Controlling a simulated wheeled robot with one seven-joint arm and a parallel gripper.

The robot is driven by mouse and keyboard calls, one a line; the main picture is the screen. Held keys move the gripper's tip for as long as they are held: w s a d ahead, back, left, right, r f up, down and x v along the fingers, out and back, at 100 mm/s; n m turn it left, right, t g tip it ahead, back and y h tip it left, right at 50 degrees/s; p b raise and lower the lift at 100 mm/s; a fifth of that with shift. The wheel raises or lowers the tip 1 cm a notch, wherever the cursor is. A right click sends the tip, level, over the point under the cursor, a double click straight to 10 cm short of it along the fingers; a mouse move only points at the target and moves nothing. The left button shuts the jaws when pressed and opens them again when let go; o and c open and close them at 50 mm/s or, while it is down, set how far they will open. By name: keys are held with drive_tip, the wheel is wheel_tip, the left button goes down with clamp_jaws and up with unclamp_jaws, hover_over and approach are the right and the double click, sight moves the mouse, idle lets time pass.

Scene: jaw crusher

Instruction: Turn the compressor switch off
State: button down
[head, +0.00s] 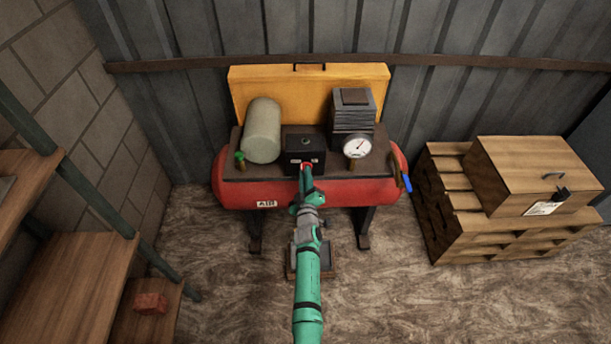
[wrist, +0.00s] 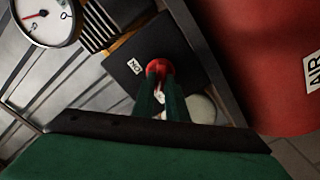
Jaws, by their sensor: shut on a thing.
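The compressor (head: 240,193) is a red tank with a dark top plate, standing against the back wall. On the plate is a black switch box (head: 305,146) with a red knob (head: 307,165) on its front. The knob also shows in the wrist view (wrist: 159,67), beside a small white label that appears to read "NO" or "ON" at a slant. My gripper (head: 307,172) reaches the knob from the front, and its fingers (wrist: 156,82) are shut on it. The fingers hide part of the knob and of the labels, so I cannot tell its exact setting.
A pressure gauge (head: 357,147) and a finned block (head: 353,118) stand right of the box. A pale cylinder (head: 262,131) and a green-topped valve (head: 240,158) stand left.

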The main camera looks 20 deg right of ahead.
idle(0.3)
drive_tip(key=c, duration=1.8)
unclamp_jaws()
drive_tip(key=shift+o, duration=0.2)
drive_tip(key=v, duration=1)
drive_tip(key=shift+s, duration=0.35)
drive_tip(key=shift+a, duration=0.1)
